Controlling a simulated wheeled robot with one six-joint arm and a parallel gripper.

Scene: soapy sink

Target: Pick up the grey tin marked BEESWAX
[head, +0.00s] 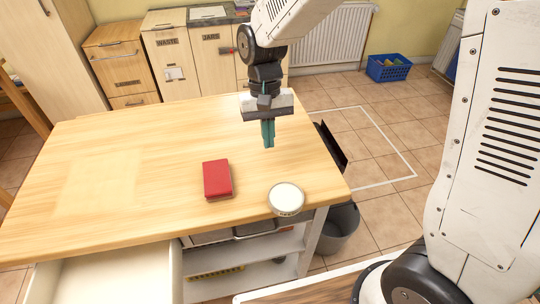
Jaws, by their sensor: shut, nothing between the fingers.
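A round tin (286,199) with a pale lid and grey side stands near the front right corner of the wooden table (120,150). Dark lettering shows on its side but is too small to read. My gripper (268,145) points down above the table, behind the tin in the picture and a little to its left. Its teal fingers are together with nothing between them. The gripper is apart from the tin.
A red box-like block (217,178) lies left of the tin. An open white drawer (105,272) juts out below the table's front. A grey bin (338,228) stands on the floor by the right corner. The table's left side is clear.

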